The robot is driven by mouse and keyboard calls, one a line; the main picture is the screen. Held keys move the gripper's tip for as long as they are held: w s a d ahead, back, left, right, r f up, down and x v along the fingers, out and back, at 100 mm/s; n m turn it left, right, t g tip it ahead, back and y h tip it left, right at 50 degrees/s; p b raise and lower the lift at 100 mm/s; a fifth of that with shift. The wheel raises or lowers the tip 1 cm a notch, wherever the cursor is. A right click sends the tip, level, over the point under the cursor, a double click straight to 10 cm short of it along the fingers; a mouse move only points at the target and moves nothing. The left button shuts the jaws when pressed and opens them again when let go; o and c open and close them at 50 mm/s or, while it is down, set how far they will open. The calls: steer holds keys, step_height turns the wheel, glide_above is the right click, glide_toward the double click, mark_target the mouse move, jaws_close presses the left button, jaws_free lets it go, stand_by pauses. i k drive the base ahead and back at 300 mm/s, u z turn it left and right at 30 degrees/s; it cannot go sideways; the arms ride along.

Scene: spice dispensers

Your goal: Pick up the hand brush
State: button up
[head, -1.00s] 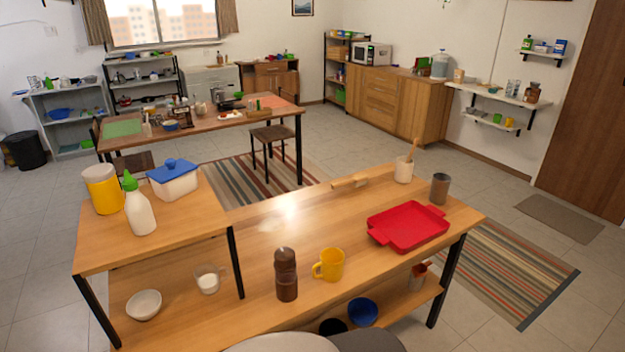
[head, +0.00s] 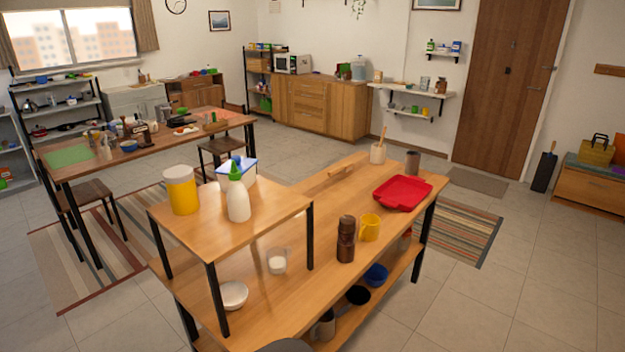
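I cannot make out a hand brush for certain in the head view. A small light-wood object (head: 341,172) lies at the back edge of the long wooden table, but it is too small to tell what it is. A dark upright holder with a thin handle (head: 544,170) stands on the floor right of the door; its contents are unclear. My gripper is not in view; only a grey, rounded part of my own body shows at the bottom edge.
The wooden table (head: 305,208) stands close in front, with a red tray (head: 402,192), a yellow mug (head: 369,227), a brown grinder (head: 346,240) and a raised shelf bearing a white bottle (head: 238,203). A wooden bench (head: 588,190) is at the far right. Open floor lies at lower right.

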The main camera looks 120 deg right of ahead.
mark_target(346, 167)
steer(key=i, duration=1.55)
steer(key=z, duration=2.95)
steer(key=i, duration=4.15)
steer(key=z, duration=2.75)
steer(key=i, duration=1.75)
